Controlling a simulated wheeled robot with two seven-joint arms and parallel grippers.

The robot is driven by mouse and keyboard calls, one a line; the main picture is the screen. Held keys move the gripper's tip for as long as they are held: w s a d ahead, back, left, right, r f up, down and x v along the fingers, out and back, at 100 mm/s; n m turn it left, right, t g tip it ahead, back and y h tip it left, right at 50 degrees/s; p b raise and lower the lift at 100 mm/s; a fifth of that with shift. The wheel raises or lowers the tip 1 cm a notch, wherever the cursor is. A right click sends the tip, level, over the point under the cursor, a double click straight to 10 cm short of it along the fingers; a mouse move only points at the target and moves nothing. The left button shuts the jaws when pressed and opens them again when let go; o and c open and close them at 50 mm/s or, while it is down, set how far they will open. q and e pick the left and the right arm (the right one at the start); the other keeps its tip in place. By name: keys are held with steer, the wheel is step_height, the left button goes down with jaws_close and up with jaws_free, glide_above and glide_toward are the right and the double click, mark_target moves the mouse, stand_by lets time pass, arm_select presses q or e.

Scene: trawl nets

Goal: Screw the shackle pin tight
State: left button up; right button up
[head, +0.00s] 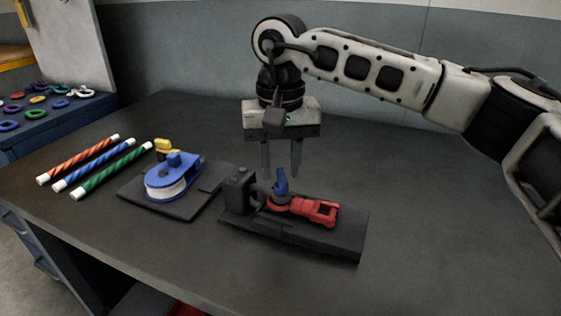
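A red shackle (317,209) lies on a black fixture base (300,236) in the middle of the table. A blue part (282,183), which looks like the shackle pin's head, stands up at the shackle's left end, beside a black block (238,188). My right gripper (281,172) points down just above and behind the blue part. Its two fingers are apart with nothing visible between them; I cannot tell whether they touch the blue part. My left gripper is not in view.
A blue holder with a white spool (168,183) stands on a black plate left of the fixture. Red, blue and green striped rods (103,165) lie farther left. A blue board with colored rings (46,110) is at far left. The table's right side is clear.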

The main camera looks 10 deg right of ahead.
jaws_close()
steer(key=shift+m, duration=0.3)
